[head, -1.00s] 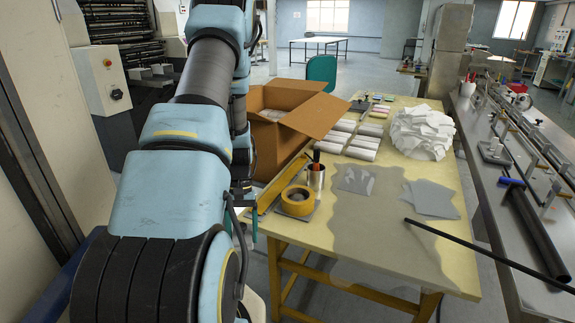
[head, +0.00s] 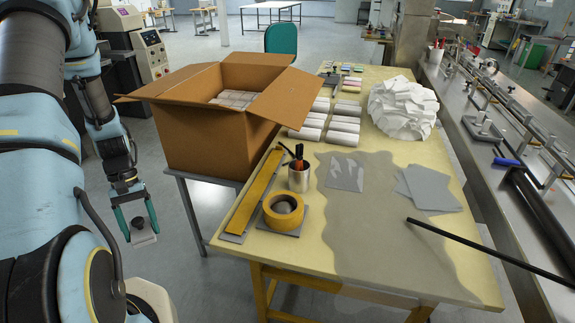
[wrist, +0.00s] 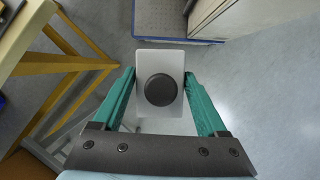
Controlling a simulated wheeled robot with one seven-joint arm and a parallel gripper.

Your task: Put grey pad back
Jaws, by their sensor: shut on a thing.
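My gripper (head: 137,222) hangs over the floor at the left, apart from the yellow table. Its two green fingers are shut on a small light-grey rectangular pad with a dark round knob. The grey pad (head: 144,241) shows below the fingertips. In the wrist view the pad (wrist: 145,106) sits between the fingers (wrist: 160,88), gripped at its long sides, with the floor below. Flat grey sheets (head: 427,187) lie on the right of the table, and a grey plate (head: 296,228) lies under a yellow tape roll (head: 283,210).
An open cardboard box (head: 205,137) stands left of the yellow table (head: 390,285). A cup with tools (head: 299,178), a yellow strip (head: 250,197), white rolls (head: 337,140) and a crumpled white heap (head: 403,107) are on it. A black rod (head: 470,245) juts over its right front. Floor beside my gripper is clear.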

